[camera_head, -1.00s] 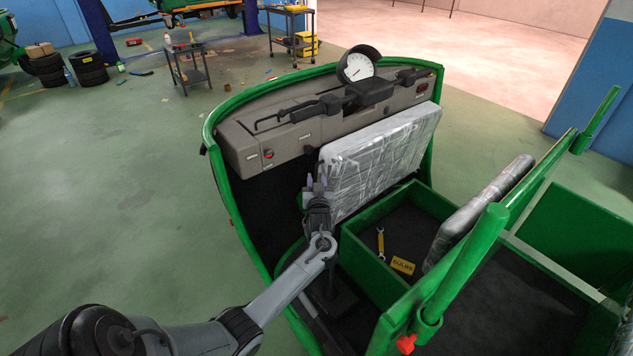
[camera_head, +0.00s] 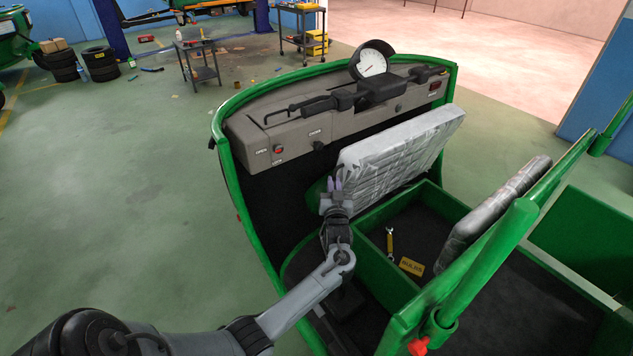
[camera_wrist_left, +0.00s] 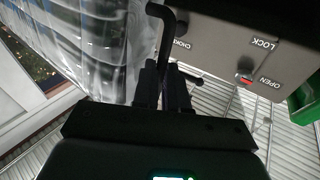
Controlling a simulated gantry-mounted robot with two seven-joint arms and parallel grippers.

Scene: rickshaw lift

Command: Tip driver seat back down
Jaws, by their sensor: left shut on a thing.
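The driver seat (camera_head: 398,165) is a flat cushion wrapped in clear plastic. It stands tilted up at the front of the open green seat box (camera_head: 375,262), behind the dashboard.
The grey dashboard (camera_head: 290,135) with black handlebar (camera_head: 310,105) and round gauge (camera_head: 372,62) stands just ahead. A yellow spanner (camera_head: 390,243) and a yellow box (camera_head: 411,267) lie in the seat box. Green rails and a second wrapped cushion (camera_head: 495,205) are at the right.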

